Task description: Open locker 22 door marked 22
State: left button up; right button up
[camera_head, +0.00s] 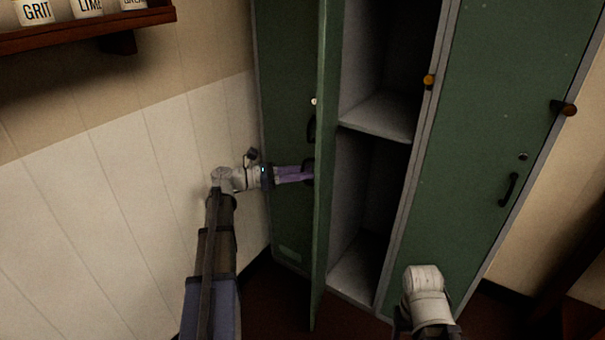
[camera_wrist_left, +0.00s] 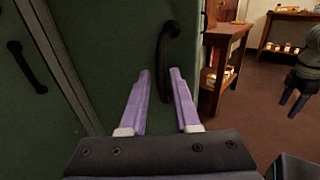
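A green locker door (camera_head: 323,130) stands swung out from the middle locker, seen nearly edge-on; I cannot read a number on it. My left gripper (camera_head: 308,174) is at the door's outer face, by its dark handle. In the left wrist view, the black curved handle (camera_wrist_left: 164,62) lies between the fingertips of my left gripper (camera_wrist_left: 159,72). The fingers are apart, with a gap beside the handle. My right gripper (camera_wrist_left: 291,102) hangs at the right edge of the left wrist view, its purple fingers apart and empty.
The open locker has a grey shelf (camera_head: 380,117) and is empty. A shut green door (camera_head: 480,130) with a handle is to its right. A wall shelf (camera_head: 85,29) with labelled tins is at upper left. A wooden table (camera_wrist_left: 226,60) stands beyond the door.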

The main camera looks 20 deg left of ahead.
pick_arm(q)
jog(key=shift+o, duration=0.8)
jog(key=v, duration=0.7)
jog(key=shift+s+a, duration=0.25)
jog(key=shift+a, duration=0.05)
